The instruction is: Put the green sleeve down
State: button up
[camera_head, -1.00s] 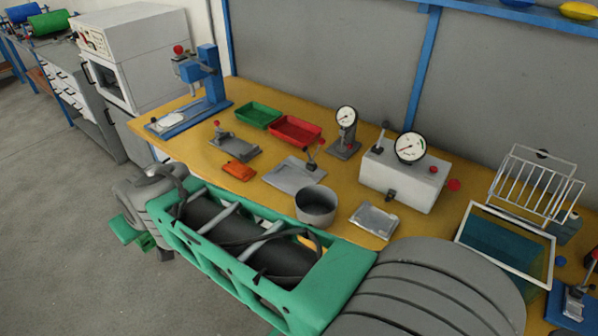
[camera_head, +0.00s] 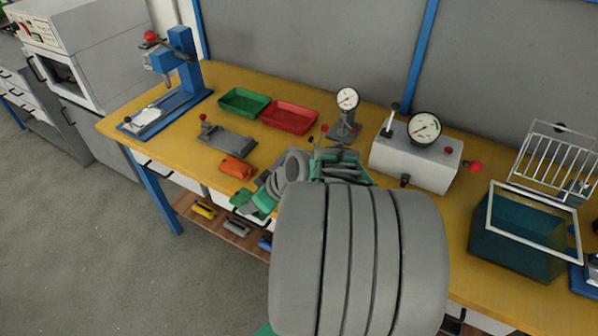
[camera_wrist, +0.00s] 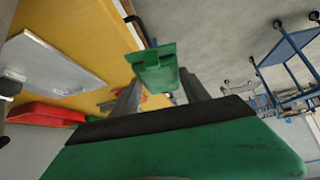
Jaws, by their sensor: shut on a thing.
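The green sleeve (camera_wrist: 155,70) is a small green block with a raised rim, between the two grey fingers of my gripper (camera_wrist: 160,85) in the wrist view. My gripper is shut on it. In the head view my gripper (camera_head: 262,198) is at the front edge of the yellow bench (camera_head: 180,146), just right of and in front of an orange block (camera_head: 237,168). My arm hides much of the bench there. I cannot tell whether the sleeve touches any surface.
A grey fixture (camera_head: 226,140), green tray (camera_head: 243,101) and red tray (camera_head: 290,116) lie behind the gripper. A blue press (camera_head: 182,75) stands left, a dial gauge (camera_head: 347,105) and white gauge box (camera_head: 415,155) right. A lower shelf (camera_head: 222,232) holds several coloured pieces.

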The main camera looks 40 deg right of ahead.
jog(key=shift+n+y, duration=0.3)
jog(key=s+d, duration=0.1)
jog(key=s+d+f, duration=0.1)
jog(key=d, duration=0.1)
jog(key=shift+s+d+f, duration=0.15)
jog(key=shift+d, duration=0.05)
jog(key=w+d, duration=0.1)
jog(key=d, duration=0.3)
jog(key=w+d+p, duration=0.1)
jog(key=w+d, duration=0.1)
jog(key=d, duration=0.2)
jog(key=w+d, duration=0.1)
jog(key=d, duration=0.3)
jog(key=shift+w+d+p, duration=0.25)
jog(key=shift+d+p, duration=0.05)
jog(key=shift+p, duration=0.05)
jog(key=d, duration=0.2)
jog(key=w+d, duration=0.1)
jog(key=shift+d+f+p, duration=0.15)
jog(key=shift+f+p, duration=0.25)
jog(key=shift+f, duration=0.35)
grip_shut()
jog(key=shift+f, duration=0.15)
jog(key=o, duration=1.2)
grip_release()
jog(key=shift+o, duration=0.2)
